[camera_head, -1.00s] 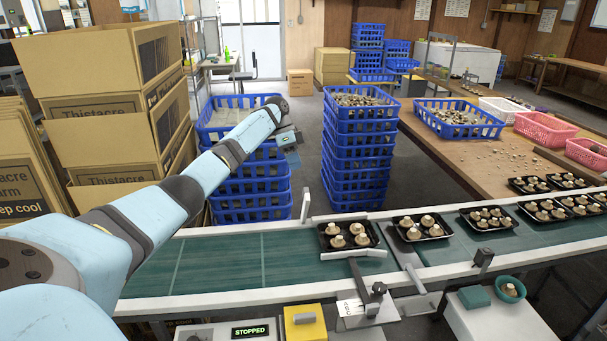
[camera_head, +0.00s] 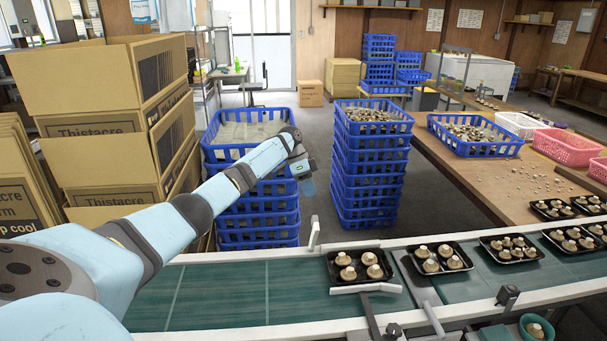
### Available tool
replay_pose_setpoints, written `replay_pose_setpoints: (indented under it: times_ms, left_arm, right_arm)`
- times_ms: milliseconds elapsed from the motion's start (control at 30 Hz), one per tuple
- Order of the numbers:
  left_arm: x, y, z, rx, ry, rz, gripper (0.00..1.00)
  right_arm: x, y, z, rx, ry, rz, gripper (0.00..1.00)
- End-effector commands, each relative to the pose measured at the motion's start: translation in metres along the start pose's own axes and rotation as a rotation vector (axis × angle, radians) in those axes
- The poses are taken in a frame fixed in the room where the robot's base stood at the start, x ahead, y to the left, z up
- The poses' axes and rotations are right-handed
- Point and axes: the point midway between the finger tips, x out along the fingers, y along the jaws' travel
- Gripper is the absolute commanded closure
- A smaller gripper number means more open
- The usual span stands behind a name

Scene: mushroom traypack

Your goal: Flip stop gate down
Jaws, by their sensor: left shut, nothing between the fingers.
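A thin pale bar (camera_head: 365,288) lies along the near side of the leftmost mushroom tray (camera_head: 331,267) on the green conveyor belt (camera_head: 222,296). A dark lever (camera_head: 370,318) runs from it toward the belt's near edge. A second grey bar (camera_head: 421,292) crosses the belt just right of that tray. I cannot tell for sure which piece is the stop gate. My left gripper (camera_head: 308,186) is shut and empty, beyond the belt's far rail beside the blue crates, well apart from the bars.
A short white post (camera_head: 314,233) stands at the far rail. Stacked blue crates (camera_head: 372,150) stand behind the belt, and cardboard boxes (camera_head: 100,140) are at left. More mushroom trays (camera_head: 512,258) sit on the belt at right. The belt's left part is bare.

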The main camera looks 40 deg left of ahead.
Motion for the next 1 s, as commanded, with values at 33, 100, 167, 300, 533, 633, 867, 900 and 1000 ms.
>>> replay_pose_setpoints:
  times_ms: [33,100,167,300,533,633,867,900,1000]
  left_arm:
    - [0.011,0.001,0.000,0.000,-0.001,0.001,1.00]
    - [0.024,0.001,0.000,0.000,-0.001,0.001,1.00]
    - [0.029,0.008,0.003,0.002,-0.003,-0.001,1.00]
    - [0.041,0.019,0.005,0.001,-0.001,-0.001,1.00]
    - [0.050,0.026,0.007,0.000,0.000,-0.001,1.00]
    - [0.051,0.026,0.007,0.000,0.001,-0.001,1.00]
    - [0.050,0.026,0.007,0.000,0.000,-0.002,1.00]
    - [0.050,0.026,0.007,0.001,0.000,-0.004,1.00]
    - [0.050,0.025,0.007,0.004,-0.002,-0.015,1.00]
  right_arm:
    - [-0.001,-0.001,-0.002,-0.001,0.001,-0.001,0.68]
    - [-0.002,-0.001,-0.003,-0.002,0.002,-0.002,0.68]
    - [-0.004,-0.002,-0.005,-0.003,0.001,-0.003,0.68]
    - [-0.005,-0.003,-0.008,-0.003,0.002,-0.005,0.68]
    - [-0.006,-0.004,-0.011,-0.002,0.004,-0.005,0.68]
    - [-0.006,-0.004,-0.012,-0.002,0.006,-0.005,0.68]
    - [-0.007,-0.003,-0.014,-0.002,0.010,-0.004,0.68]
    - [-0.007,-0.003,-0.014,-0.002,0.009,-0.004,0.68]
    - [-0.007,-0.003,-0.015,-0.001,0.010,-0.003,0.68]
